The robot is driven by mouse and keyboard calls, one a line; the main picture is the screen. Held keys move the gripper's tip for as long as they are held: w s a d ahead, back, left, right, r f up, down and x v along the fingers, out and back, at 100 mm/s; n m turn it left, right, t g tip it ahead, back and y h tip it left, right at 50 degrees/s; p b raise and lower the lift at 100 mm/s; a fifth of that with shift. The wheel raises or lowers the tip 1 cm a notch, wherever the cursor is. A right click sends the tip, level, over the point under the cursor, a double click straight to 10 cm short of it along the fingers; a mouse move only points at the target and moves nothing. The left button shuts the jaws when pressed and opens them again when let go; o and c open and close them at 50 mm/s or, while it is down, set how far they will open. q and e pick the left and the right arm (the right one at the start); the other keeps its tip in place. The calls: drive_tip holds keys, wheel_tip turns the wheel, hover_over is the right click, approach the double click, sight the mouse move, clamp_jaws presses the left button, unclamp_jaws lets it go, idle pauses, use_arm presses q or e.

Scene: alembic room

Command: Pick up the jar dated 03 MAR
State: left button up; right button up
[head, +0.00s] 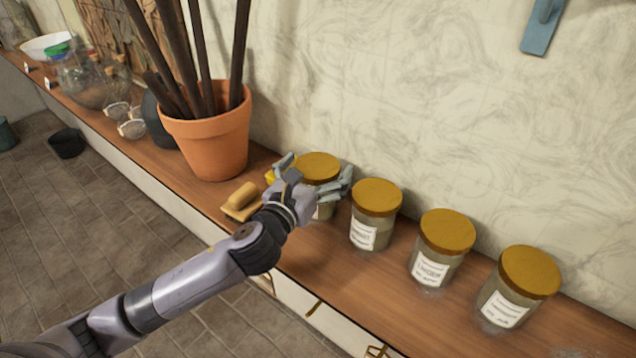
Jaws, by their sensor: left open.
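Several glass jars with yellow-brown lids stand in a row on the wooden shelf. Their white labels carry dark writing, and I cannot read the dates. The leftmost jar (318,166) is partly hidden behind my left gripper (315,180). That gripper is open, with one finger at each side of this jar; I cannot tell whether they touch it. To the right stand a second jar (376,197), a third jar (446,230) and the rightmost jar (528,271), all upright and apart from the gripper. My right gripper is not in view.
A terracotta pot (208,142) with dark rods stands left of the jars. A wooden-handled tool (240,200) lies by the shelf's front edge, near my left arm. Glassware (84,82) stands farther left. The wall is close behind; the shelf in front of the right-hand jars is clear.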

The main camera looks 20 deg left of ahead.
use_arm(q)
drive_tip(key=shift+r, duration=0.1)
drive_tip(key=c, duration=2)
